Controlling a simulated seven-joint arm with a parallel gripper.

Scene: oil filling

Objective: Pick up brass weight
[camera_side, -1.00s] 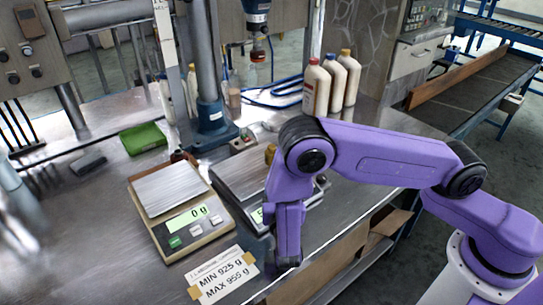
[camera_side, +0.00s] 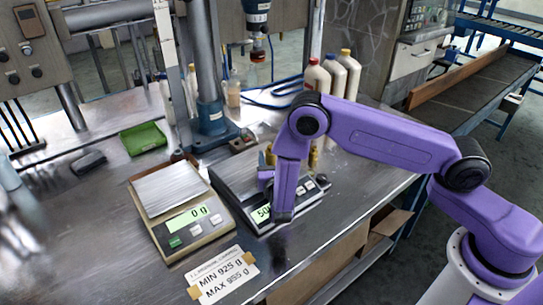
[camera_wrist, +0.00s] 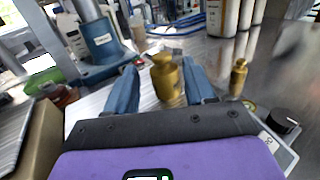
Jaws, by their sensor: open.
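A large brass weight (camera_wrist: 165,79) stands upright on the right scale, framed between my two blue fingers in the wrist view. In the side view its top (camera_side: 270,154) shows just left of my wrist, and my arm hides the rest. A smaller brass weight (camera_wrist: 238,77) stands to its right, outside my fingers; it also shows in the side view (camera_side: 313,158). My gripper (camera_wrist: 162,84) is open and low over the right scale (camera_side: 228,172). The pictures do not settle whether a finger touches the large weight.
A left scale (camera_side: 169,188) reads 0 g, with a label card (camera_side: 223,275) in front. The right scale's display is partly hidden. A green tray (camera_side: 143,138) lies at back left. Several bottles (camera_side: 335,76) and a blue-based stand (camera_side: 212,122) are behind. Bench space at front left is clear.

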